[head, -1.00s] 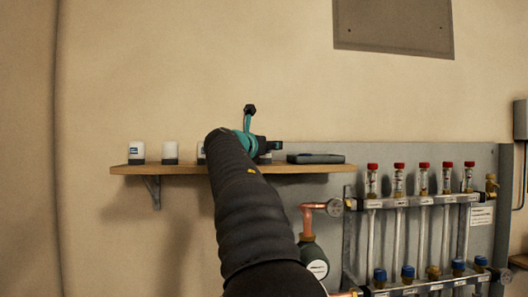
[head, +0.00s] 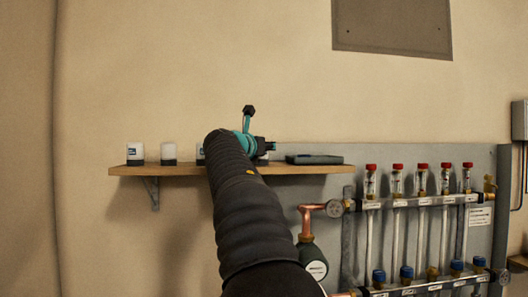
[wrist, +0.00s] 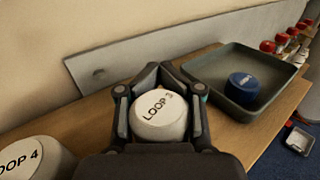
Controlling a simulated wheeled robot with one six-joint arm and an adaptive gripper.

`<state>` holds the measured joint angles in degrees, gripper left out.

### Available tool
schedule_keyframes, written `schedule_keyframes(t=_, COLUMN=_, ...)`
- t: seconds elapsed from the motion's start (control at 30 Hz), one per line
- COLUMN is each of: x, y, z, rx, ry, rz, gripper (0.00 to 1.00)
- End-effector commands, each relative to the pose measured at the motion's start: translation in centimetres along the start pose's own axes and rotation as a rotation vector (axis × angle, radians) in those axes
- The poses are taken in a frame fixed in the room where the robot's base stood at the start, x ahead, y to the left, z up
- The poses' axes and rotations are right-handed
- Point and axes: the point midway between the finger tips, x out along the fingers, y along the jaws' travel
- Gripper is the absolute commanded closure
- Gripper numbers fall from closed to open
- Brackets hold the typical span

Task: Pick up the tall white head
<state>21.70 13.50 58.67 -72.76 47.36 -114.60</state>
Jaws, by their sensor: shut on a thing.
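A white head marked "LOOP 3" (wrist: 158,116) stands between the fingers of my gripper (wrist: 160,98) in the wrist view. My gripper is shut on it, with a finger against each side. I see it mostly from above, so its height and whether it touches the shelf cannot be told. Another white head, marked "LOOP 4" (wrist: 24,160), is at the lower left of the wrist view. In the head view, two white heads with dark bases (head: 135,154) (head: 168,153) stand on the shelf, and a third (head: 200,152) is partly hidden by my arm.
The wooden shelf (head: 185,170) runs along the wall. A dark tray (head: 314,159) lies at its right end; in the wrist view it holds a blue cap (wrist: 243,88). The manifold with red caps (head: 397,167) is at the lower right.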

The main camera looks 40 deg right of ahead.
Motion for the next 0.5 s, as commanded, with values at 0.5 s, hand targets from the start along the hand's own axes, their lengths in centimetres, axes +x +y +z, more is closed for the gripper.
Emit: schedule_keyframes(t=0.5, x=-0.1, y=-0.7, z=5.0, rx=0.002, ry=-0.003, rz=-0.002, gripper=1.00)
